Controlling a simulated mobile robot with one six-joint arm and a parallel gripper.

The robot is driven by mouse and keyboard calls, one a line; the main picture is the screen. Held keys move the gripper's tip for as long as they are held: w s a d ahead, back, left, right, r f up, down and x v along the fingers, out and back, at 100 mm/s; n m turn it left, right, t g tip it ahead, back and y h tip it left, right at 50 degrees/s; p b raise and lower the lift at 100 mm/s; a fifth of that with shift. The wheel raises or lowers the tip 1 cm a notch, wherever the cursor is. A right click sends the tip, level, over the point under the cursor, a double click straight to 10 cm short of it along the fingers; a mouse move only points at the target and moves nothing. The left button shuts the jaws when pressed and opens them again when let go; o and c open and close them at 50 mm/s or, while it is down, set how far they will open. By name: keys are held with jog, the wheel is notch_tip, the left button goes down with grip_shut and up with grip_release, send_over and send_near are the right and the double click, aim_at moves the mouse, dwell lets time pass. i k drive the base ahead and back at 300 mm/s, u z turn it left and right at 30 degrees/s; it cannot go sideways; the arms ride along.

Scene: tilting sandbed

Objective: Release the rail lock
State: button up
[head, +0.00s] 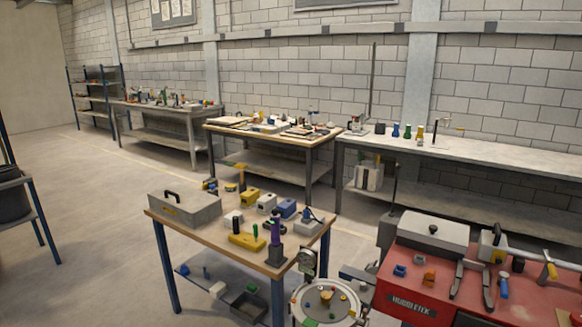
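I cannot pick out the rail lock or a tilting sandbed for certain in the head view. The nearest wooden-topped table (205,243) carries small tools and blocks, too small to tell apart surely. Among them are a grey case with a black handle (185,209), a yellow block (246,241) and an upright purple-handled piece on a dark base (276,244). A round pale disc (326,301) with small coloured parts stands at the bottom edge, partly cut off. My gripper is not in view.
A red bench (400,286) with a grey box (433,231) and hand tools fills the lower right. Farther tables (270,133) and a long grey bench (470,148) line the brick wall. Open concrete floor (85,230) lies at the left. A dark-framed stand (17,182) is at the left edge.

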aim_at(503, 278)
jog(key=z, duration=0.05)
jog(key=k, duration=1.35)
jog(key=u, duration=0.5)
jog(key=i, duration=1.05)
jog(key=u, duration=0.15)
